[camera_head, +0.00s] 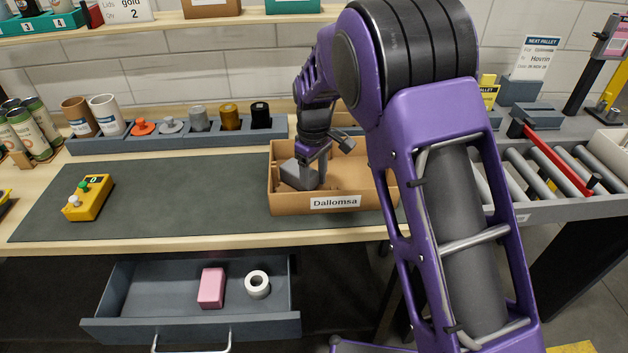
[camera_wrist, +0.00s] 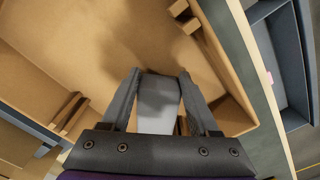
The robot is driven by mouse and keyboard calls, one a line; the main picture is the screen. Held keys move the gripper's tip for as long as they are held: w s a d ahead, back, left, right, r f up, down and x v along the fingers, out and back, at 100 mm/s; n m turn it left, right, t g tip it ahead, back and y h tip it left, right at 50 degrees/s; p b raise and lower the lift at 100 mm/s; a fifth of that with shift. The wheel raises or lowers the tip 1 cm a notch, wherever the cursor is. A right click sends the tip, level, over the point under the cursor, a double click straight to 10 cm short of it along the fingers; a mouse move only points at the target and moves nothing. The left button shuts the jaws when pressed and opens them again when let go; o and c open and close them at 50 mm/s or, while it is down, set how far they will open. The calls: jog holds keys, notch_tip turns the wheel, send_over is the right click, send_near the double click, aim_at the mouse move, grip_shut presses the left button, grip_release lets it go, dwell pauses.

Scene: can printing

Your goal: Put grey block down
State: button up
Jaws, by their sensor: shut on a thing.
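My gripper (camera_wrist: 158,80) is shut on the grey block (camera_wrist: 158,104), which sits between the two fingers in the wrist view. In the head view the grey block (camera_head: 298,174) is inside the open cardboard box labelled "Dallomsa" (camera_head: 335,202), in its left part. My gripper (camera_head: 312,180) reaches down into the box from above. Whether the block touches the box floor is hard to tell. The box floor (camera_wrist: 120,30) shows beyond the fingers in the wrist view, with a shadow near the block.
Small cardboard dividers (camera_wrist: 70,112) stand along the box walls. A yellow button box (camera_head: 88,198) sits on the dark mat (camera_head: 180,190). A rack of coloured pieces (camera_head: 180,140) stands behind. An open drawer (camera_head: 190,327) below holds a pink block (camera_head: 212,288) and a white roll (camera_head: 257,285). A roller conveyor (camera_head: 540,175) is at right.

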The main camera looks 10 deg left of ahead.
jog(key=shift+f, duration=0.2)
jog(key=o, duration=1.3)
jog(key=shift+r, duration=0.1)
notch_tip(320, 180, up, 12)
jog(key=p, duration=0.1)
jog(key=shift+r, duration=0.15)
jog(key=shift+w, duration=0.1)
